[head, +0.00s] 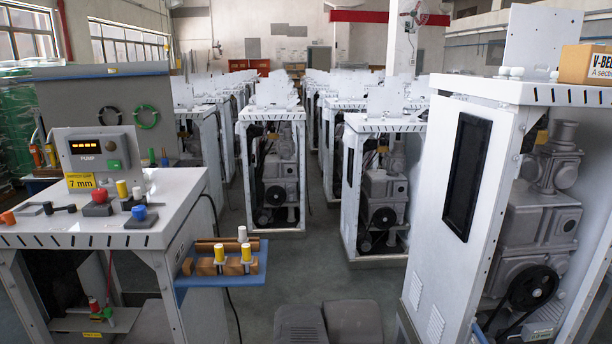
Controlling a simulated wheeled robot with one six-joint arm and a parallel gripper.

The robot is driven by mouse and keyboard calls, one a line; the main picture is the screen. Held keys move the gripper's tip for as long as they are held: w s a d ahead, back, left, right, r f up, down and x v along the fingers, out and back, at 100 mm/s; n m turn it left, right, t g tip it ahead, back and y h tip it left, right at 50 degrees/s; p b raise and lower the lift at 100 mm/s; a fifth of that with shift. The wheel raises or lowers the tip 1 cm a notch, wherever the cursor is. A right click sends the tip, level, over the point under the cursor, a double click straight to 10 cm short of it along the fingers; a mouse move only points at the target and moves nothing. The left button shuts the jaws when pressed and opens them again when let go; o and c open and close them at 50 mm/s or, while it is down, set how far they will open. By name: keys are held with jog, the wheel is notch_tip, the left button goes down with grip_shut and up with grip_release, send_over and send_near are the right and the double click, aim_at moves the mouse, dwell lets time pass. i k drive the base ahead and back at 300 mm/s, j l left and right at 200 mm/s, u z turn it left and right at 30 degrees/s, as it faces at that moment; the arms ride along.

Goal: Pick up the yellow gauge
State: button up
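A wooden rack (206,267) on a small blue side shelf (195,284) holds upright pegs. Two of them have yellow tops, the left yellow peg (219,252) and the right yellow peg (246,253). A white-topped peg (242,234) stands just behind them. Another yellow-topped piece (122,189) stands on the white table to the upper left. Which of these yellow pieces is the gauge I cannot tell for certain. My gripper does not show in the head view.
The white table (165,205) carries a pump panel (95,150) with a yellow "7 mm" label, a red knob (99,196) and a blue knob (139,213). A tall white dispenser cabinet (435,180) stands at right. Open floor (325,265) lies between.

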aim_at(121, 187)
jog(key=k+j, duration=0.15)
jog(key=u, duration=1.1)
jog(key=k+j, duration=0.05)
